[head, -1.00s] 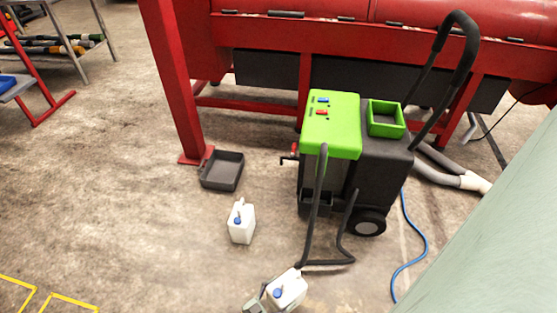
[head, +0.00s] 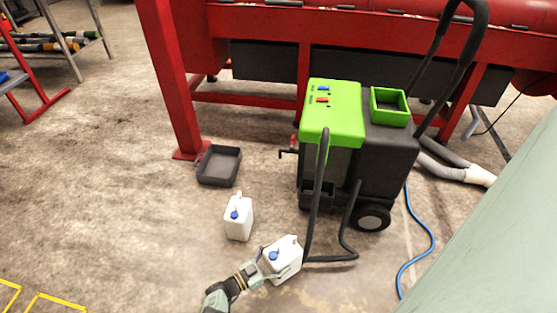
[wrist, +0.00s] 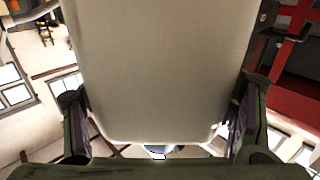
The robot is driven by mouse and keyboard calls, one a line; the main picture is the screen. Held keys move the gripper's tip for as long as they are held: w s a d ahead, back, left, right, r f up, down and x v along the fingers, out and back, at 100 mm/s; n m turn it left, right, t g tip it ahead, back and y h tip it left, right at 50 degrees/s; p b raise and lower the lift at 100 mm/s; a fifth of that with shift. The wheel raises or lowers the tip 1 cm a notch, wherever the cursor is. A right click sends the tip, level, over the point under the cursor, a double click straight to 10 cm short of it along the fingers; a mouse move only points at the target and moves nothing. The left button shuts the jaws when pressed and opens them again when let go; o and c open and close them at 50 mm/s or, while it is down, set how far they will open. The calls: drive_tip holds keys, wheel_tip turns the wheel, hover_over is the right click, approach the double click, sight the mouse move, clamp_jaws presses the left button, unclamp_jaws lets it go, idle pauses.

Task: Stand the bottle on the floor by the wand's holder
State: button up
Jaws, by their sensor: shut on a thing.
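A white bottle with a blue cap (head: 285,262) is in my gripper (head: 266,264), low in front of the green and black machine. It looks roughly upright, slightly tilted; I cannot tell if its base touches the floor. In the wrist view the bottle (wrist: 160,60) fills the middle, with one finger on each side of it, and part of its blue cap shows at the bottom. A second white bottle (head: 238,218) with a blue cap stands on the floor to the left. A small black holder (head: 317,192) sits on the machine's front; I cannot tell if it is the wand's holder.
The machine (head: 332,108) has a bent black bar (head: 318,200) reaching the floor right beside the held bottle. A dark tray (head: 219,166) lies by a red post (head: 170,75). A blue hose (head: 415,262) lies at right.

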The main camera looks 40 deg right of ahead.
drive_tip(key=shift+w+d+r, duration=0.1)
drive_tip(key=shift+w+d, duration=0.15)
drive_tip(key=shift+w, duration=0.15)
drive_tip(key=f+b, duration=0.2)
drive_tip(key=b, duration=0.1)
drive_tip(key=f+b, duration=0.1)
drive_tip(key=shift+w+d+f, duration=0.25)
drive_tip(key=shift+w+f, duration=0.05)
drive_tip(key=shift+f, duration=0.05)
drive_tip(key=shift+r, duration=0.1)
drive_tip(key=o, duration=2)
drive_tip(key=shift+s, duration=0.1)
drive_tip(key=shift+o, duration=0.2)
